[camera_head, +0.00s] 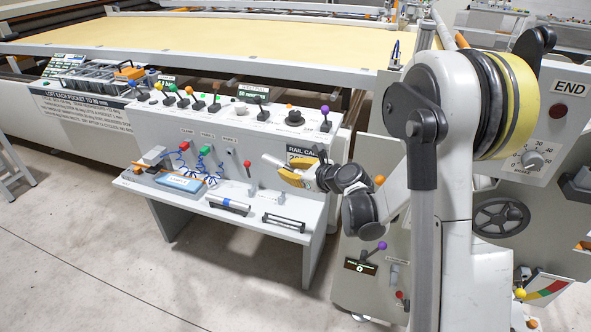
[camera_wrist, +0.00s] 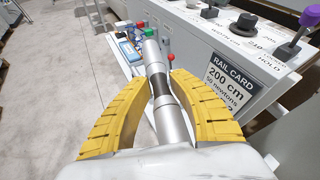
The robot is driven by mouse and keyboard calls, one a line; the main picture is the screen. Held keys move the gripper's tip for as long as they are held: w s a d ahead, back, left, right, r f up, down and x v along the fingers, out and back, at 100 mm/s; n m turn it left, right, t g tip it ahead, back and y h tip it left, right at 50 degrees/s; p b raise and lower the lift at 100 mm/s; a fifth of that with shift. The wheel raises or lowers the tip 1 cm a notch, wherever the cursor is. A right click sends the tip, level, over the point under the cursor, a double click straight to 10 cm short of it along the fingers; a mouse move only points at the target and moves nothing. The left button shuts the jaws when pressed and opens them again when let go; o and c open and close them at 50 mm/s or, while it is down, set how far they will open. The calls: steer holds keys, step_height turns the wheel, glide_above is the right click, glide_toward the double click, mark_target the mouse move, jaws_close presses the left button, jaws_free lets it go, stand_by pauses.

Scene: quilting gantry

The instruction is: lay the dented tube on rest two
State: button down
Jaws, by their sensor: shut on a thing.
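My gripper (camera_head: 290,174) has yellow fingers and is shut on a silver tube (camera_head: 271,160) with a dark band. In the wrist view my gripper (camera_wrist: 160,88) closes around the tube (camera_wrist: 153,56) near that band, and the tube points away from me. The tube is above the shelf of the grey console. I cannot make out a dent. A dark rest (camera_head: 284,222) on the shelf's front right looks empty. Left of it, another tube (camera_head: 230,205) with a blue band lies on a rest. Any numbers on the rests are too small to read.
The console (camera_head: 250,126) rises behind the shelf (camera_head: 180,199), with knobs and levers on top. A red-knobbed lever (camera_head: 248,175) stands near the held tube. A blue tray (camera_head: 181,181) and coiled blue cords are at the left. A rail card (camera_wrist: 226,84) is on the console front.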

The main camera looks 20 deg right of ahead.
steer(key=shift+w+a+f+n+g+y+b, duration=0.1)
steer(key=shift+w+f+n+g+y+b, duration=0.8)
steer(key=shift+f, duration=3.85)
steer(key=shift+w+a+f+n+t+y+b, duration=0.1)
steer(key=shift+w+f+n+t+y+b, duration=0.3)
steer(key=shift+w+f, duration=2.95)
steer(key=shift+s+a+f+n+g+y+b, duration=0.15)
steer(key=shift+f+n+g+y+b, duration=0.4)
steer(key=shift+f, duration=5.65)
steer(key=shift+d, duration=0.1)
steer(key=c, duration=1.1)
jaws_free()
steer(key=shift+c, duration=0.2)
